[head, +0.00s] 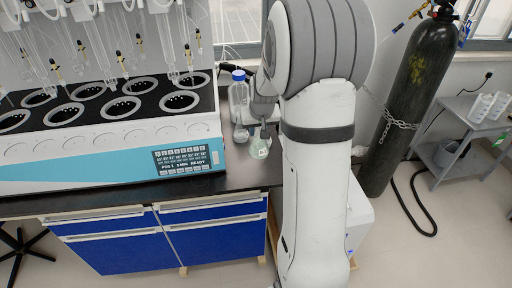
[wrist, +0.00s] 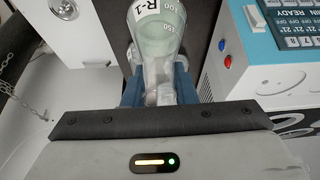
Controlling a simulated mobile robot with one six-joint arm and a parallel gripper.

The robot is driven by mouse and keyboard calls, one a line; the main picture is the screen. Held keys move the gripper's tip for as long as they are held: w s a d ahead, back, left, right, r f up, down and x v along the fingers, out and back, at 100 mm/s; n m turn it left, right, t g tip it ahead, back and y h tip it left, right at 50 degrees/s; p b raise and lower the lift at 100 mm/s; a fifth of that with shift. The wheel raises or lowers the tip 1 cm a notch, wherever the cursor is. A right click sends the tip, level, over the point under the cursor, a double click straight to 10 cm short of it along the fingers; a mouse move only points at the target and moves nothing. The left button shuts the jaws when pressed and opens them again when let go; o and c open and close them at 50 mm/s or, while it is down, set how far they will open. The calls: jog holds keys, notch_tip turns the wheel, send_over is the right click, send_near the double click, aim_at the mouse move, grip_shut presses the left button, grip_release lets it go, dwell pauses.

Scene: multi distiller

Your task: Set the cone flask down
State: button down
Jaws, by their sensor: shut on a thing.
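The cone flask (head: 260,148) is clear glass with pale green liquid in it. In the head view it is at the right end of the black bench top, beside the distiller. In the wrist view the flask (wrist: 157,38) shows an "R-1" mark and volume marks. My gripper (wrist: 158,92) is shut on its neck, with a blue finger on either side. In the head view my arm hides most of the gripper. I cannot tell whether the flask's base touches the bench.
The multi distiller (head: 190,158) fills the left of the bench. A blue-capped bottle (head: 238,97) and another glass flask (head: 241,134) stand close behind the held flask. Blue drawers (head: 215,240) are below. A dark gas cylinder (head: 408,95) and grey cart (head: 455,125) are right.

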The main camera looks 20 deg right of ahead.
aim_at(259, 151)
jog(key=shift+d+f+p, duration=0.2)
jog(key=shift+f+p, duration=0.2)
jog(key=shift+f, duration=4.35)
jog(key=shift+f, duration=0.2)
jog(key=c, duration=1.2)
grip_release()
jog(key=shift+o, duration=0.2)
jog(key=shift+r, duration=0.1)
